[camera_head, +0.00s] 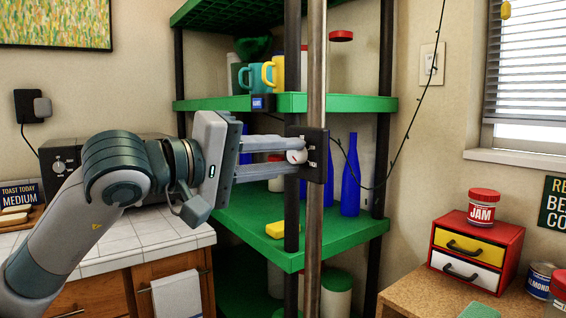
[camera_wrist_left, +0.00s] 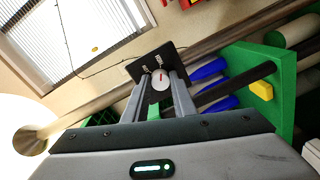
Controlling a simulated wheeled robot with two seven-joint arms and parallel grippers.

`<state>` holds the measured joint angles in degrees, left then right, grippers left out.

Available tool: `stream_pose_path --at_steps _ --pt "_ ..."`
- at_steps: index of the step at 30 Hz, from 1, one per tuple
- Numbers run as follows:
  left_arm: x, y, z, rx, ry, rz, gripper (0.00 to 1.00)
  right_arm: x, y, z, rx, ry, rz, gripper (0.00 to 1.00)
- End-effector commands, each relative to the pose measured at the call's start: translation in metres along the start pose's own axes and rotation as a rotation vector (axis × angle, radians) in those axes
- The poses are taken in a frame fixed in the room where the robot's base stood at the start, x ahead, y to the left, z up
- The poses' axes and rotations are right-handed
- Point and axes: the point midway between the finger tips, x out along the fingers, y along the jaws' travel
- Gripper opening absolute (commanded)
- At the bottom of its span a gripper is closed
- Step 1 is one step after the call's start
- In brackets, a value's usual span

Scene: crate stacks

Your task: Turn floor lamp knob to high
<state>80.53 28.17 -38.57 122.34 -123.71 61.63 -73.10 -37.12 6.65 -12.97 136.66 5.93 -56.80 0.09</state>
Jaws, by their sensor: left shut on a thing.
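The floor lamp's metal pole (camera_head: 316,80) stands upright in front of the green shelf in the head view. A dark plate (camera_head: 318,143) on the pole carries a round white knob (camera_head: 297,156). My left gripper (camera_head: 292,158) comes in from the left and its two fingers close on the knob, one above and one below. In the left wrist view the knob (camera_wrist_left: 162,80) has a red pointer mark and sits between the fingertips. Small white labels show on the plate (camera_wrist_left: 146,66) but are too small to read. My right gripper is not in view.
A tiled counter (camera_head: 120,238) is at left. A red drawer box (camera_head: 477,240) with a jam jar (camera_head: 482,207) stands at right. A thin dark cord (camera_head: 414,110) hangs behind the pole.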

Motion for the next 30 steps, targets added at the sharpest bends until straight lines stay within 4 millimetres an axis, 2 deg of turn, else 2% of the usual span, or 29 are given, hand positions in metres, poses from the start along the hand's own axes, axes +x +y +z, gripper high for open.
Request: stream_pose_path --at_steps 8,9,11,24,30 --pt "0.001 -0.002 0.002 0.0 -0.005 -0.005 0.02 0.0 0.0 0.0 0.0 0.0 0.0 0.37" --pt "0.001 -0.002 0.002 0.0 -0.005 -0.005 0.31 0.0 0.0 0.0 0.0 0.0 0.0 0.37" --pt "0.001 -0.002 0.002 0.0 -0.004 -0.005 0.43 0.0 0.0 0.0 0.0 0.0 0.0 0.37" --pt "0.0 -0.001 0.0 0.0 -0.001 -0.002 0.43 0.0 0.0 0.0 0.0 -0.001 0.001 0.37" --pt "-0.01 -0.001 -0.001 0.0 0.001 -0.001 0.43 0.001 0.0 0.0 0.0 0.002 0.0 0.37"
